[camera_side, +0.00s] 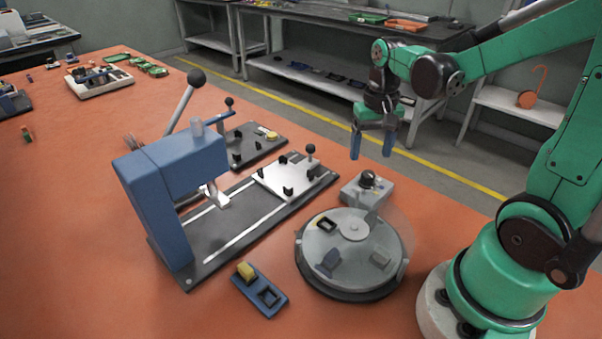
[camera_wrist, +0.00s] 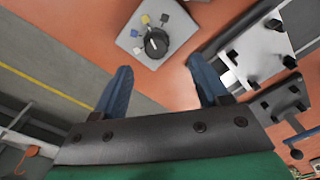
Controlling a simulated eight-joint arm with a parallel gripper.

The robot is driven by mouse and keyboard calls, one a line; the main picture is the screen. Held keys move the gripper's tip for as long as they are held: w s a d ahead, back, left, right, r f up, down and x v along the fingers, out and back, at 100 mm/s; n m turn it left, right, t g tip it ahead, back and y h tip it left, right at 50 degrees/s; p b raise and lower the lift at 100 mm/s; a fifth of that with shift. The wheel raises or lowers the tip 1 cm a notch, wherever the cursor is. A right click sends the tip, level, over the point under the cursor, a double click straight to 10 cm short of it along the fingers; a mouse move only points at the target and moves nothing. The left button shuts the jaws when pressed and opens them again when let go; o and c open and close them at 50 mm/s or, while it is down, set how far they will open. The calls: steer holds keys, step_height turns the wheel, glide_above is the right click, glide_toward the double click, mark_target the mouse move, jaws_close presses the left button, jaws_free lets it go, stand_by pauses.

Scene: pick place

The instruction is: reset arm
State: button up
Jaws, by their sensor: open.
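My gripper (camera_side: 373,143) hangs from my green arm, raised well above the far right part of the orange table. Its two blue fingers are spread apart with nothing between them. In the wrist view my gripper (camera_wrist: 160,85) also shows two separated blue fingers. A grey control box (camera_side: 368,190) with a black knob stands on the table below my gripper; in the wrist view the control box (camera_wrist: 135,40) lies just beyond the fingertips.
A grey turntable (camera_side: 338,232) sits in front of my base. A blue press (camera_side: 165,180) with a lever stands left of it. A blue two-slot holder (camera_side: 252,296) with a yellow piece lies in front. A white fixture plate (camera_side: 275,178) is on the press rail. The air around my gripper looks clear.

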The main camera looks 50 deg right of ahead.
steer(key=a+r+n+t, duration=0.4)
steer(key=a+n+t, duration=0.2)
steer(key=a, duration=0.4)
steer(key=shift+w+a+r+n, duration=0.15)
steer(key=shift+a+r+n, duration=0.1)
steer(key=shift+n, duration=0.05)
steer(key=shift+o, duration=0.4)
steer(key=shift+a+r+n+t, duration=0.1)
steer(key=shift+a+n+t, duration=0.2)
steer(key=shift+a, duration=0.05)
steer(key=o, duration=0.4)
steer(key=shift+a+r, duration=0.15)
steer(key=shift+a, duration=0.05)
steer(key=shift+c, duration=0.2)
steer(key=shift+o, duration=0.3)
step_height(320, 180, up, 9)
steer(key=a+m+g+y, duration=0.2)
steer(key=m, duration=0.7)
steer(key=shift+s+a+r+m, duration=0.15)
steer(key=shift+s+a+m, duration=0.15)
steer(key=shift+s+m, duration=0.15)
steer(key=s+a+r+m+g+y, duration=0.2)
steer(key=s+r+m, duration=0.2)
steer(key=r+m, duration=0.35)
steer(key=x, duration=1)
steer(key=shift+a+m, duration=0.25)
steer(key=shift+m, duration=0.15)
steer(key=shift+s+r, duration=0.15)
steer(key=shift+s, duration=0.05)
